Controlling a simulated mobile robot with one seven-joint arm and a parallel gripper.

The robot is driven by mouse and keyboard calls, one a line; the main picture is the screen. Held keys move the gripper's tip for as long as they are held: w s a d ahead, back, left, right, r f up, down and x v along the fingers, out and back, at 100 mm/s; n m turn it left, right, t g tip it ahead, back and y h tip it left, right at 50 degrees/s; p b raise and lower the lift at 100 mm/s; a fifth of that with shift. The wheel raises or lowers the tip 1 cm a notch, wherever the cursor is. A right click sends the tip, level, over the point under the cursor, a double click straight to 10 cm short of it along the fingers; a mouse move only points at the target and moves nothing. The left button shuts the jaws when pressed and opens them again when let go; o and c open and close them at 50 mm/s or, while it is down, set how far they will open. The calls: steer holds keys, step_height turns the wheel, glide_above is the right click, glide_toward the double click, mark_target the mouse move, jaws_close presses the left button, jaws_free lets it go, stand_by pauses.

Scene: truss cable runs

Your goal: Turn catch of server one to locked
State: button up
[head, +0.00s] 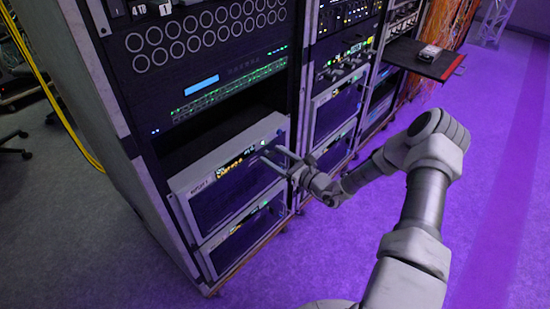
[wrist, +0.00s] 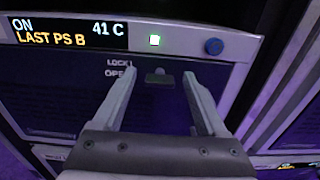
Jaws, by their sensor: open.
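The server labelled one (head: 228,172) sits in the lower part of the near rack, with a grey frame and a dark front. In the wrist view its display (wrist: 65,33) reads "ON", "41 C" and "LAST PS B". The small grey catch (wrist: 158,76) lies just under the top edge of the dark panel, beside the words "LOCK" and "OPEN". Which word it points to I cannot tell. My gripper (wrist: 160,88) is open, its two fingers on either side of the catch and apart from it. In the head view my gripper (head: 274,160) is at the server's upper right front.
A second similar server (head: 240,240) is below. More racks stand to the right, with a pulled-out shelf (head: 420,58). The purple floor (head: 500,130) at right is clear.

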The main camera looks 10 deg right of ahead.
jaws_close()
stand_by(0.3)
steer(key=shift+m+p, duration=0.3)
steer(key=m+p, duration=0.2)
steer(key=shift+r+m, duration=0.1)
steer(key=shift+m, duration=0.3)
steer(key=m+p, duration=0.2)
steer(key=m, duration=0.3)
steer(key=shift+w+d, duration=0.1)
steer(key=m+p, duration=0.1)
steer(key=m, duration=0.4)
steer(key=shift+f, duration=0.2)
steer(key=shift+f+m+p, duration=0.1)
steer(key=shift+m+p, duration=0.3)
steer(key=shift+m, duration=1.8)
